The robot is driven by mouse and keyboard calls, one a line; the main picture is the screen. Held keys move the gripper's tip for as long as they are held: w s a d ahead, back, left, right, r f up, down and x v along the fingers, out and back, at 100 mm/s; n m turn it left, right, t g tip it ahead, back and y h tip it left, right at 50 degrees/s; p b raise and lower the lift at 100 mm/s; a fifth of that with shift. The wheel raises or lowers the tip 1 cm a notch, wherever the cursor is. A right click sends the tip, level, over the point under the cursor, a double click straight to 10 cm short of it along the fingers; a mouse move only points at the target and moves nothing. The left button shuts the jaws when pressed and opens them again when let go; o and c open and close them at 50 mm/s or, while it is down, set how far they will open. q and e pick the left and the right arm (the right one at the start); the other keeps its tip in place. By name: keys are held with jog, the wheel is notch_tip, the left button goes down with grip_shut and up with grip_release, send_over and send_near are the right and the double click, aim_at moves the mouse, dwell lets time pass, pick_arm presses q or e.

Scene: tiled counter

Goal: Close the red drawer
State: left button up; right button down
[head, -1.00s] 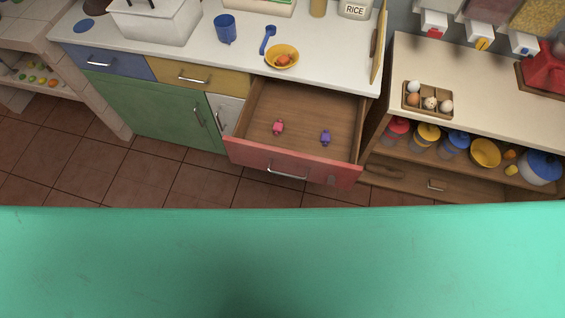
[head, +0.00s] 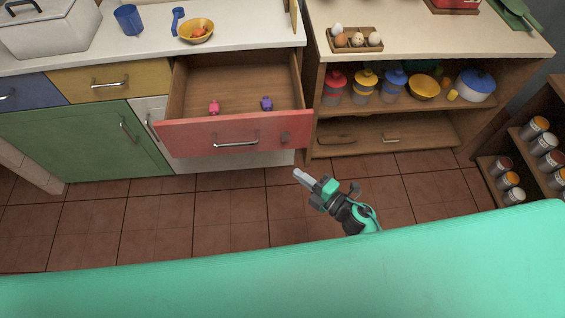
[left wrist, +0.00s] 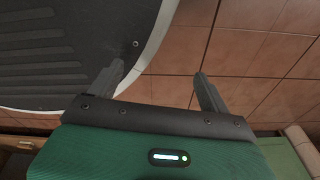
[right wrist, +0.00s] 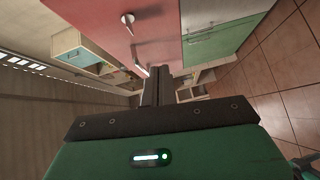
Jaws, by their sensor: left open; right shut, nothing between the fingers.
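The red drawer (head: 190,138) stands pulled out below the counter, with a silver handle (head: 236,143) on its front. A pink figure (head: 214,107) and a purple figure (head: 266,103) lie inside it. My right gripper (head: 298,174) is shut and empty, apart from the drawer, below and just right of its front in the head view. In the right wrist view, a red panel (right wrist: 135,30), seemingly the drawer front, is beyond the shut fingers (right wrist: 160,74). My left gripper (left wrist: 159,72) is open and empty over the floor; it is outside the head view.
A yellow bowl (head: 196,32) and blue cup (head: 129,20) stand on the counter above. An open wooden shelf unit (head: 310,105) with jars stands right of the drawer. A jar rack (head: 490,180) is at far right. Tiled floor (head: 235,205) before the drawer is clear.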

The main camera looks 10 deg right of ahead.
notch_tip(320, 180, up, 2)
jog(key=s+n+y, duration=0.1)
jog(key=n, duration=0.1)
jog(key=p, duration=0.2)
send_near(261, 137)
jog(key=x, duration=0.5)
jog(key=shift+w+a, duration=0.25)
jog(key=shift+a, duration=0.1)
pick_arm(q)
jog(key=shift+s+a+f, duration=0.1)
jog(key=shift+s+f, duration=0.15)
jog(key=shift+s, duration=0.75)
jog(key=shift+s, duration=0.15)
pick_arm(e)
jog(key=shift+w, duration=0.1)
